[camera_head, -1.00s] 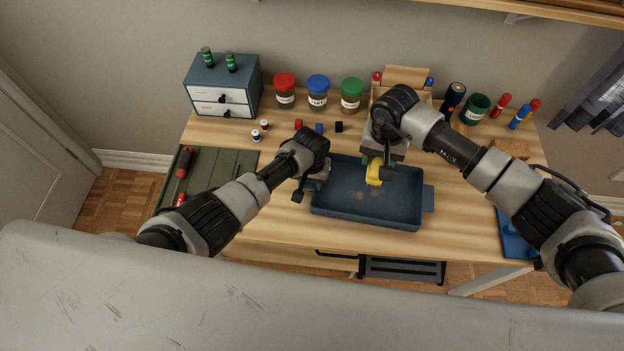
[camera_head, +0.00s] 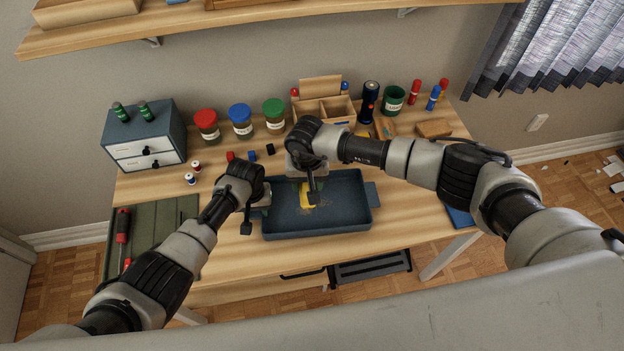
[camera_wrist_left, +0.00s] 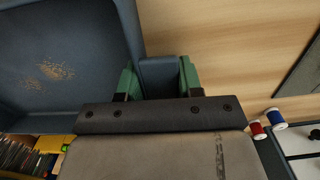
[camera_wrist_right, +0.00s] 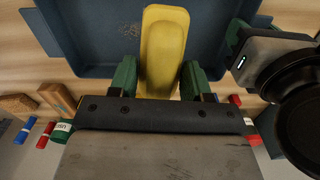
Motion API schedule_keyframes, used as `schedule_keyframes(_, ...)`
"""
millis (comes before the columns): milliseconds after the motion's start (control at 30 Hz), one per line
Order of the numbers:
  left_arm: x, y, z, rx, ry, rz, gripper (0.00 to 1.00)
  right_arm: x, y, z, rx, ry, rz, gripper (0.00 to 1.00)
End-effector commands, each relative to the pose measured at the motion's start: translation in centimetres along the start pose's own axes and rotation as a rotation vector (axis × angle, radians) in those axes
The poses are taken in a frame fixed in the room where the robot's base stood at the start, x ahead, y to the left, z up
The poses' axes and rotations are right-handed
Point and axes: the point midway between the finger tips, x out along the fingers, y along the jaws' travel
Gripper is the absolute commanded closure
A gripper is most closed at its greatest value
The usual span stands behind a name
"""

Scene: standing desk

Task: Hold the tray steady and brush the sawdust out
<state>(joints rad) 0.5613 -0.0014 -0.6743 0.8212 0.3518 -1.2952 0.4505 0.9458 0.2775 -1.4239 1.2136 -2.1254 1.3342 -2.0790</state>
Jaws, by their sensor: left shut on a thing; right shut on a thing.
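The dark blue tray (camera_head: 347,207) lies flat on the desk. My left gripper (camera_wrist_left: 159,80) is shut on the tab at the tray's left end (camera_wrist_left: 163,70). It also shows beside the tray in the head view (camera_head: 262,211). My right gripper (camera_wrist_right: 160,82) is shut on the yellow brush (camera_wrist_right: 163,45), and in the head view the brush (camera_head: 307,197) is low over the tray floor, left of the middle. Its bristles are hidden. Tan sawdust (camera_wrist_left: 55,71) lies on the tray floor around the brush, also seen in the head view (camera_head: 325,203).
Lidded jars (camera_head: 240,121) and a wooden organizer (camera_head: 325,108) stand behind the tray. Small blocks and spools (camera_head: 190,179) lie back left, near the drawer box (camera_head: 145,135). A green mat with a screwdriver (camera_head: 122,228) lies left. Bare desk is in front.

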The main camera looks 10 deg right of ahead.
Motion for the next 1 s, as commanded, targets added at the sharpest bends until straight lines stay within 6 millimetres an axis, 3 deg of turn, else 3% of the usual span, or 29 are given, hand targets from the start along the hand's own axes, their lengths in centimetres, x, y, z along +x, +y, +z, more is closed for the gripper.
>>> schedule_keyframes(1000, 0.0, -0.1, 0.0, 0.0, -0.001, -0.001, 0.95, 7.8, 0.5, 0.0, 0.003, 0.001, 0.001, 0.74)
